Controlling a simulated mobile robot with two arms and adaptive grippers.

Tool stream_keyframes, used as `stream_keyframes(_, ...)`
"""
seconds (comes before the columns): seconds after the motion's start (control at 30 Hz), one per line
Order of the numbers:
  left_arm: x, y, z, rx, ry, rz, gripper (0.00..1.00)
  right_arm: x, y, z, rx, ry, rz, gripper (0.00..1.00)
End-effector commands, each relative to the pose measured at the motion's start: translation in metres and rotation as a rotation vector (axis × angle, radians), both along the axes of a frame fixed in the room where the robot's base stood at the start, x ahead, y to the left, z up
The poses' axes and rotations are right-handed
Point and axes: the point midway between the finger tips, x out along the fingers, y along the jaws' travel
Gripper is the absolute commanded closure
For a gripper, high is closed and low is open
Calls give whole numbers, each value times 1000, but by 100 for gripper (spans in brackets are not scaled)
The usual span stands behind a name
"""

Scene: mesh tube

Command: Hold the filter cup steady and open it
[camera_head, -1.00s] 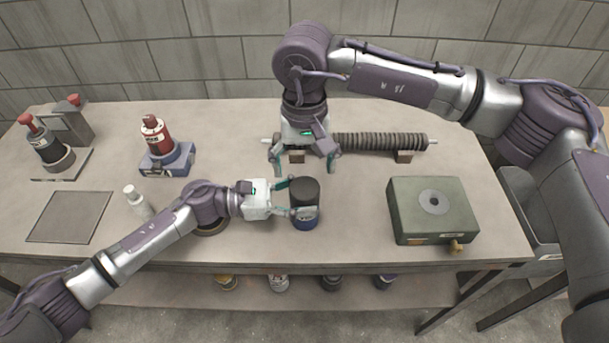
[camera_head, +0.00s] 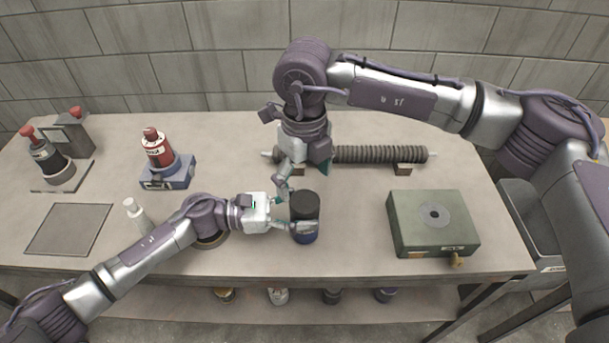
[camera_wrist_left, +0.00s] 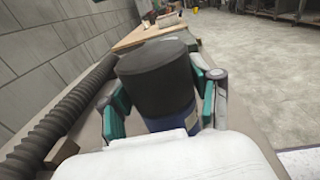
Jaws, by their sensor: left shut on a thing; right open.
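The filter cup (camera_head: 304,208) stands upright on the table near its front edge. It has a black lid on a blue lower body. My left gripper (camera_head: 292,225) is shut on it from the left side. In the left wrist view the cup (camera_wrist_left: 158,80) sits between the two teal-padded fingers (camera_wrist_left: 160,108). My right gripper (camera_head: 284,182) is open above and behind the cup, a little to its left, pointing down. Its fingers are seen nearly edge on, and it does not touch the lid as far as I can see.
A ribbed tube (camera_head: 380,154) on blocks lies behind my right gripper. A green box (camera_head: 415,225) with a round disc stands right. A red bottle on a blue base (camera_head: 160,160), a white bottle (camera_head: 136,214) and a grey plate (camera_head: 68,229) are left.

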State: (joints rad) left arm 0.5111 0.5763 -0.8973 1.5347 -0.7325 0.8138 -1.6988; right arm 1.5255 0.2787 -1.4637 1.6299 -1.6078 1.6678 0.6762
Motion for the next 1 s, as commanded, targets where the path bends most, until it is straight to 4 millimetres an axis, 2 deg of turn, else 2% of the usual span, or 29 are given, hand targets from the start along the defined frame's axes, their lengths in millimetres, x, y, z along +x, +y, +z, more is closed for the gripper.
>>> stream_keyframes(0.1, 0, 0, 0, 0, 0, 0, 100, 0, 0, 0, 0, 0, -261, 15)
stream_keyframes(0.2, 0, 0, 0, 0, 0, 0, 100, 0, 0, 0, -1, 0, -440, 15)
stream_keyframes(0.4, 0, 0, 0, 0, 0, 0, 100, 0, 0, 0, -1, 0, -641, 15)
stream_keyframes(0.57, 0, 0, 0, 0, 0, 0, 100, 0, 0, -11, -3, 2, -676, 15)
stream_keyframes(0.8, 0, 0, 0, 0, 0, 0, 100, -1, 0, -49, -3, 2, -673, 15)
stream_keyframes(1.0, 0, 0, 0, 0, 0, 0, 100, 0, 0, -72, -3, 2, -672, 15)
